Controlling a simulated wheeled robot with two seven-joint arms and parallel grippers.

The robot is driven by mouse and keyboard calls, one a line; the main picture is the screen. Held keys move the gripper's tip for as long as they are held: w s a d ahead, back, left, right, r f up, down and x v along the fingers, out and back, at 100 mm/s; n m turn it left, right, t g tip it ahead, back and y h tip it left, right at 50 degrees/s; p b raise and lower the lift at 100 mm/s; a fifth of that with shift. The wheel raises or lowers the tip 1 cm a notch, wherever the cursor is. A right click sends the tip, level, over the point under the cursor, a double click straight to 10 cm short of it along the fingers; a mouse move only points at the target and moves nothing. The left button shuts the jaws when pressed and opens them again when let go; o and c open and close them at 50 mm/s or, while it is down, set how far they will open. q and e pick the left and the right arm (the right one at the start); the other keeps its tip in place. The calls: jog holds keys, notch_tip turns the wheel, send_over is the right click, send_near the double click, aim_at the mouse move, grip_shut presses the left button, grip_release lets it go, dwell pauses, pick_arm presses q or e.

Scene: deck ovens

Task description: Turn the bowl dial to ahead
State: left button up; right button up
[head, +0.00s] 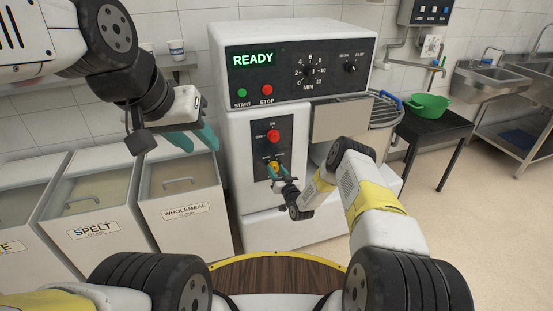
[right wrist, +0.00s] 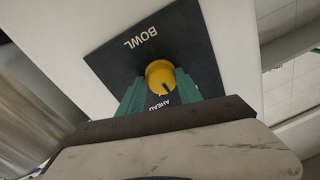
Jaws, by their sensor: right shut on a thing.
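The yellow bowl dial (head: 275,166) sits on the dark lower panel of the white mixer, and shows closer in the right wrist view (right wrist: 159,74). My right gripper (right wrist: 158,88) is shut on it, one teal finger on each side. The dial's dark pointer mark faces down and slightly right in the right wrist view, toward the upside-down AHEAD label (right wrist: 160,104). I cannot tell if it lines up exactly. Other markings around the dial are partly hidden by the fingers. My left gripper (head: 195,140) is open and empty, in the air left of the mixer.
The mixer (head: 225,130) has a READY display (head: 253,59), a timer dial (head: 308,72) and a red knob (head: 273,136) above the bowl dial. Flour bins (head: 183,200) stand to the left. A dark table (head: 433,128) with a green bowl (head: 428,106) stands to the right.

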jog(key=m, duration=0.3)
jog(key=shift+s+a+m, duration=0.1)
jog(key=shift+a+m, duration=0.2)
jog(key=shift+m+t, duration=0.3)
jog(key=shift+m, duration=1.6)
jog(key=o, duration=1.3)
jog(key=shift+a+r, duration=0.1)
jog(key=shift+d, duration=0.2)
jog(key=shift+s+d, duration=0.1)
jog(key=shift+s, duration=0.05)
jog(key=v, duration=0.7)
jog(key=shift+s, duration=0.25)
